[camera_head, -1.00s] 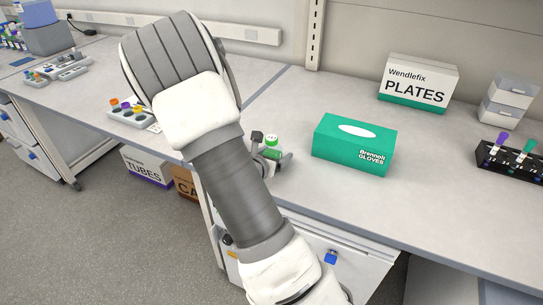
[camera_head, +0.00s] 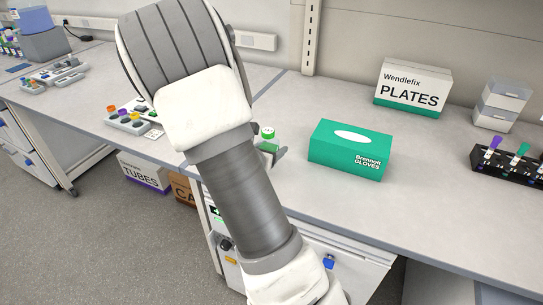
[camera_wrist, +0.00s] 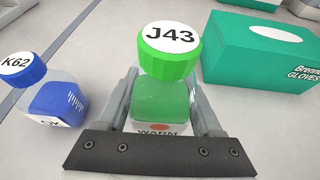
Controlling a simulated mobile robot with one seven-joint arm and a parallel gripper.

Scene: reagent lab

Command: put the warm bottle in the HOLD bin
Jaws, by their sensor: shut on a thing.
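The warm bottle has a green cap marked J43 (camera_wrist: 168,52), green liquid and a label reading WARM, partly covered by my gripper's dark bar. My gripper (camera_wrist: 163,98) is shut on its body, one grey finger on each side. In the head view the bottle (camera_head: 268,134) shows just right of my forearm, its cap and part of its green body visible. My gripper there is mostly hidden behind my arm, with one grey finger showing. The bottle's base is hidden, so its clearance above the bench cannot be told. No HOLD bin can be made out.
A blue bottle marked K62 (camera_wrist: 52,95) stands left of the held bottle. A green glove box (camera_head: 350,150) is close on the right. A plates box (camera_head: 412,88), grey drawers (camera_head: 500,104) and a black tube rack (camera_head: 508,165) stand farther right. Bench front is clear.

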